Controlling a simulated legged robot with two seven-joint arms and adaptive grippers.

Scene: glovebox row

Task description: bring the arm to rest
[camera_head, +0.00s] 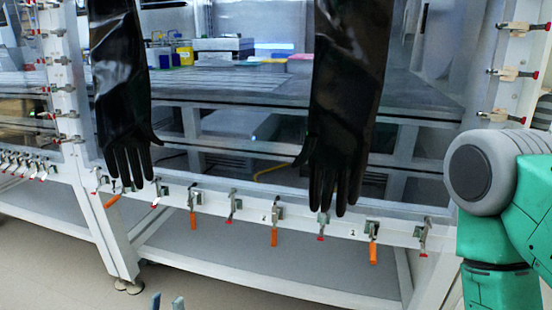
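Only the two blue-grey fingertips of my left gripper (166,303) show, at the bottom edge left of centre. They stand apart with a gap between them, and nothing shows in the gap. They appear in front of the floor and the lower frame of the glovebox. The rest of this gripper is below the picture. My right arm (503,220), green with a grey joint cap, fills the right edge. Its gripper is out of view.
Two long black gloves (122,85) (347,95) hang down the glovebox front. A white leg (108,240) stands at left. Grey floor (50,260) is clear at lower left.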

